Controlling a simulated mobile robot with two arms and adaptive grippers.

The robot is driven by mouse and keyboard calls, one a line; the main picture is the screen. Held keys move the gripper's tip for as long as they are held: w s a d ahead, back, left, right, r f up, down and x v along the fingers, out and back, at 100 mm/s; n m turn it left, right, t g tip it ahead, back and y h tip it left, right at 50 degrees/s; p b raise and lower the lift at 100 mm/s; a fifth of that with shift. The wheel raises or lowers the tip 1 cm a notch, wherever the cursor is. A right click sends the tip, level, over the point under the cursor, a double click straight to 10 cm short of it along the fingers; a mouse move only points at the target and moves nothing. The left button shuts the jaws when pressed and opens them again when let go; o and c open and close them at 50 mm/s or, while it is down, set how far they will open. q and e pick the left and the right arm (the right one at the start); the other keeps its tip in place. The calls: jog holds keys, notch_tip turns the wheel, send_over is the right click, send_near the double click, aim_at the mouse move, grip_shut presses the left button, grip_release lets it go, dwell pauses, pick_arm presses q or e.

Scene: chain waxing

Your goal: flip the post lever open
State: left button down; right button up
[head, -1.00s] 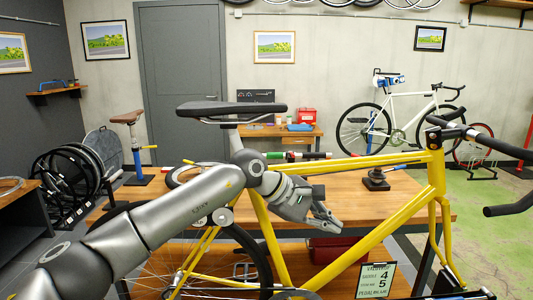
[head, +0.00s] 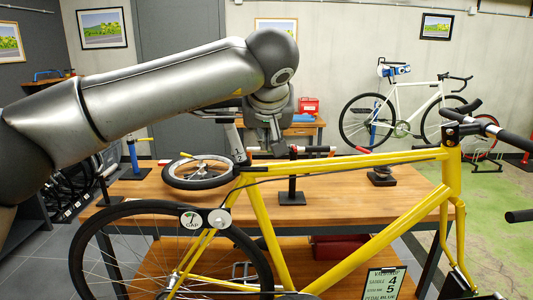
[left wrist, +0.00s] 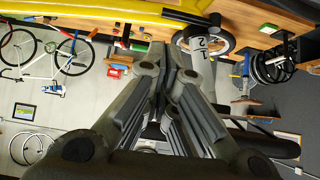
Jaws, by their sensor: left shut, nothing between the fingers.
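The yellow bike (head: 345,164) stands in front of the table, with its pale seat post (head: 234,138) entering the frame at a dark clamp (head: 241,160). A small yellow-tipped piece (head: 188,155) shows left of the clamp; I cannot tell for sure whether it is the post lever. My left gripper (head: 277,150) points down just right of the seat post, shut and empty. In the left wrist view its fingers (left wrist: 165,52) are close beside the numbered post (left wrist: 200,65). My arm hides the saddle in the head view; its dark underside (left wrist: 262,143) shows in the wrist view. My right gripper is out of view.
A wooden table (head: 340,200) behind the bike carries a small wheel (head: 200,178) and a black tool stand (head: 292,190). A blue post stand (head: 133,160) with a yellow lever stands at left. The handlebar (head: 485,125) is at right.

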aim_at(252, 169)
pick_arm(q)
jog(key=shift+f, duration=0.1)
jog(key=p+x, duration=0.2)
jog(key=x, duration=0.8)
